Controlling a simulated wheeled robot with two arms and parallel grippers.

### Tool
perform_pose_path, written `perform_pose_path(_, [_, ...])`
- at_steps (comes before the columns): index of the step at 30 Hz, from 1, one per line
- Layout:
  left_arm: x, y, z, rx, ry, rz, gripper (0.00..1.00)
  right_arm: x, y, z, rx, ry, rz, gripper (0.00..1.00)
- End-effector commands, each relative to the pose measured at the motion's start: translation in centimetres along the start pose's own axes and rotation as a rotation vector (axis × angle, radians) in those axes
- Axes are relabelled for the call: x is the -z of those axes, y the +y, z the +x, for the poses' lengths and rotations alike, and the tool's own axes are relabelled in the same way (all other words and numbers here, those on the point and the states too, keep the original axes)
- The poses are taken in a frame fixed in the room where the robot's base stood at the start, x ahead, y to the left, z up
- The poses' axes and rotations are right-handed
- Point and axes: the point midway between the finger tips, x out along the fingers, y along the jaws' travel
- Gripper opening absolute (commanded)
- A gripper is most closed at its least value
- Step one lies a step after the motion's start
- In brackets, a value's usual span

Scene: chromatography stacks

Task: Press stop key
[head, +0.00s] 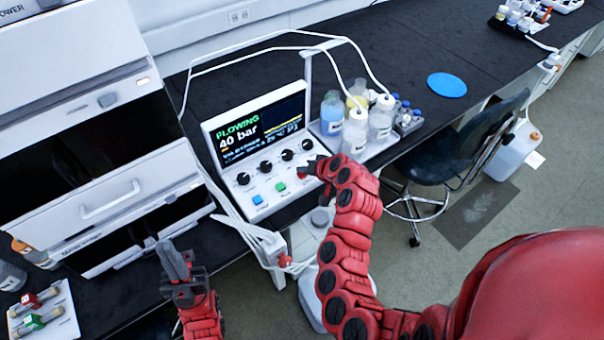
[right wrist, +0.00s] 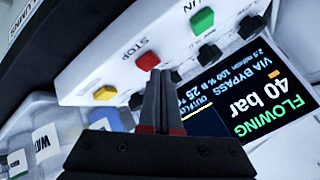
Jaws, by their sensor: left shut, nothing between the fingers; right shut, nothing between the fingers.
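The control box (head: 232,197) stands on the black bench, with a tilted screen (head: 262,127) reading "FLOWING 40 bar". In the right wrist view its red stop key (right wrist: 148,61) sits beside the printed word STOP, between a green key (right wrist: 202,20) and a yellow key (right wrist: 105,93). My right gripper (right wrist: 155,74) is shut and empty. Its fingertips overlap the edge of the red key in this view; I cannot tell whether they touch it. In the head view my right gripper (head: 309,166) is at the panel's right end. My left gripper (head: 174,262) is shut and empty, low at the left.
Bottles (head: 357,130) stand in a tray right of the box, with thin tubes arching above. A white instrument stack (head: 110,190) fills the left. A blue disc (head: 446,85) lies on the bench. A dark chair (head: 440,150) stands in front. White tubing hangs from the box's left side.

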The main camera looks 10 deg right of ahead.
Motion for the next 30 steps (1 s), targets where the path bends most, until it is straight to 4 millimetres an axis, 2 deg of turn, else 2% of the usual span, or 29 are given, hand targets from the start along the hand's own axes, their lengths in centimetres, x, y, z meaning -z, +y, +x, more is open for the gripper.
perform_pose_path(30, [-0.17,0.05,-0.98,0.000,0.000,0.000,0.00,-0.59,0.59,0.77,-0.001,-0.001,0.000,0.00])
